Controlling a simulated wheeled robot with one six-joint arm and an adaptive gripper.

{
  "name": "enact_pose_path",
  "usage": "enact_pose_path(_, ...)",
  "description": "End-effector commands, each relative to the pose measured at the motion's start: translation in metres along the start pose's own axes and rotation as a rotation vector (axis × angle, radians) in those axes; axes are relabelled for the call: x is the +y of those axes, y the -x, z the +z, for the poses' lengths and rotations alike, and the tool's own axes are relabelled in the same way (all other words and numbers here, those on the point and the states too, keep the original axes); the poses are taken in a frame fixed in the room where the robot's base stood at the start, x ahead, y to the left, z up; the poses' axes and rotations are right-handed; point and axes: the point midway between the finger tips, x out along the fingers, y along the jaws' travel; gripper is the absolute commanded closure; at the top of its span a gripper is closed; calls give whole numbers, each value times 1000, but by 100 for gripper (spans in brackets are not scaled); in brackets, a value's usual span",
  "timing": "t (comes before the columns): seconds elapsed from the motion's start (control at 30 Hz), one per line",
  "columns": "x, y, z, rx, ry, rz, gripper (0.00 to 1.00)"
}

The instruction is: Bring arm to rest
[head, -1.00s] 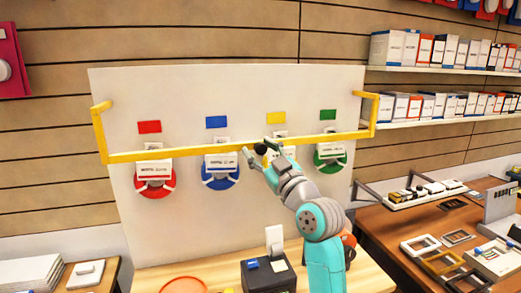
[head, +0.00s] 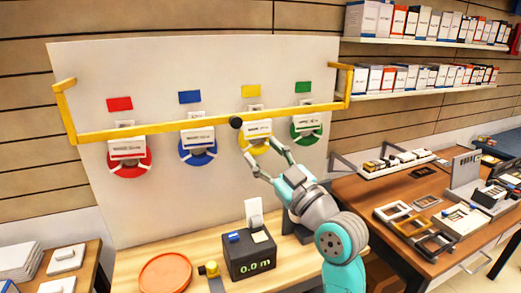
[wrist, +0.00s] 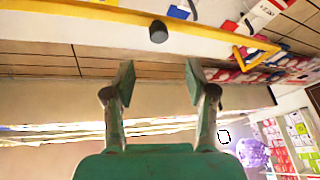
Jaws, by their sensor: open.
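My gripper (head: 261,150) is open and empty in front of the white board (head: 80,80), below the yellow bar (head: 180,122). Its two fingers also show spread apart in the wrist view (wrist: 160,83), with nothing between them. In the head view the fingertips overlap the lower part of the yellow disc (head: 258,148); whether they touch it I cannot tell. My arm reaches up from the lower right, bent at the elbow. A black knob (head: 236,122) sits on the bar, left of the fingertips, and shows above them in the wrist view (wrist: 158,32).
Red (head: 130,168), blue (head: 198,158) and green (head: 307,135) discs hang on the board. A black box reading 0.0 m (head: 248,256) and an orange plate (head: 165,274) stand on the bench below. A brown table (head: 350,190) with frames is at right.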

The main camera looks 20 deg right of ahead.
Motion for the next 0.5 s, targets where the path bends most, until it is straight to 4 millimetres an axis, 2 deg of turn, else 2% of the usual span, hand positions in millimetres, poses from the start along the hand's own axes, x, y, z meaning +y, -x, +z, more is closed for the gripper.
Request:
enact_pose_path(0.37,0,0,1,-1,-1,0,44)
enact_pose_path(0.5,-7,8,14,-19,-23,8,44)
